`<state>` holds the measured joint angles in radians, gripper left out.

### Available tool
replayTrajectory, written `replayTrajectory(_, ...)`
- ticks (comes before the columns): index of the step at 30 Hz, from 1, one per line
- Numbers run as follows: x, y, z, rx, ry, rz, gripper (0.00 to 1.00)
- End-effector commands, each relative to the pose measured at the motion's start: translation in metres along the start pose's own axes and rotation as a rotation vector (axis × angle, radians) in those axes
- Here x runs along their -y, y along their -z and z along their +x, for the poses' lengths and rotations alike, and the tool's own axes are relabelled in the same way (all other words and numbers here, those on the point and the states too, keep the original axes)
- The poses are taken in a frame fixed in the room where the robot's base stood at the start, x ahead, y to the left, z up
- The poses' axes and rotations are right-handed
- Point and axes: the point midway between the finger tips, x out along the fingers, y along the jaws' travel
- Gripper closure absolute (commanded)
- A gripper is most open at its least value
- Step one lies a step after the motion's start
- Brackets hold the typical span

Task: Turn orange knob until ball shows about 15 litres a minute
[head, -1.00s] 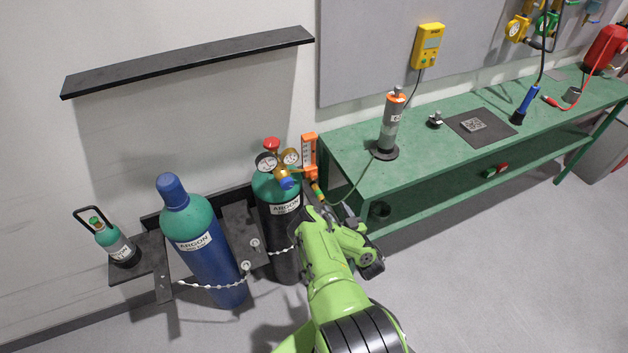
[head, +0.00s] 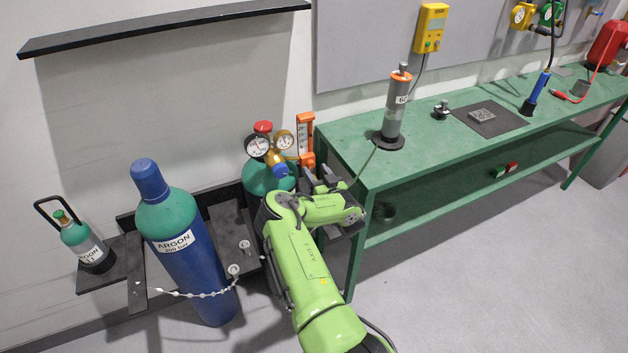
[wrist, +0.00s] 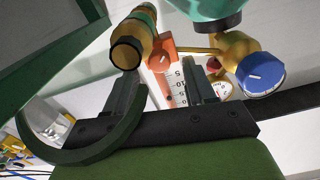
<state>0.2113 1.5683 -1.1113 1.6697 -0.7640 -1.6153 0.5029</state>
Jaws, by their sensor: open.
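In the wrist view, the orange knob (wrist: 160,56) with a white mark shows beyond and between my two fingers. The flowmeter's white scale tube (wrist: 176,90) also shows there, upside down, partly between the fingers. The ball's reading is too small to tell. My gripper (wrist: 162,78) is open and empty, its fingers either side of the knob in the picture, with no clear contact. In the head view my gripper (head: 322,180) is just below the flowmeter, and the knob is hard to make out.
The brass regulator has gauges (head: 258,146) and a blue knob (wrist: 261,76) close to the right finger. A brass hose fitting (wrist: 134,44) is close to the left finger. The green bench (head: 350,150) stands right of my arm. A blue argon cylinder (head: 190,250) stands left.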

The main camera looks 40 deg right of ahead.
Motion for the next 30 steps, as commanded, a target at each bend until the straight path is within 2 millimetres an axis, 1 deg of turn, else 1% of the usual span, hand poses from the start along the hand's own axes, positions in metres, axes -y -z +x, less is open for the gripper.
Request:
replayTrajectory(1,-0.001,-0.006,0.006,-0.004,0.002,0.0,0.46)
replayTrajectory(6,-0.001,-0.004,0.018,-0.001,0.001,0.0,0.46)
replayTrajectory(16,0.0,0.001,0.022,0.0,-0.001,0.0,0.46)
replayTrajectory(17,0.0,0.001,0.022,0.0,-0.001,0.0,0.47)
replayTrajectory(27,0.0,0.0,0.021,0.0,-0.001,0.0,0.99)
replayTrajectory(30,0.0,0.001,0.021,0.001,-0.001,-0.007,1.0)
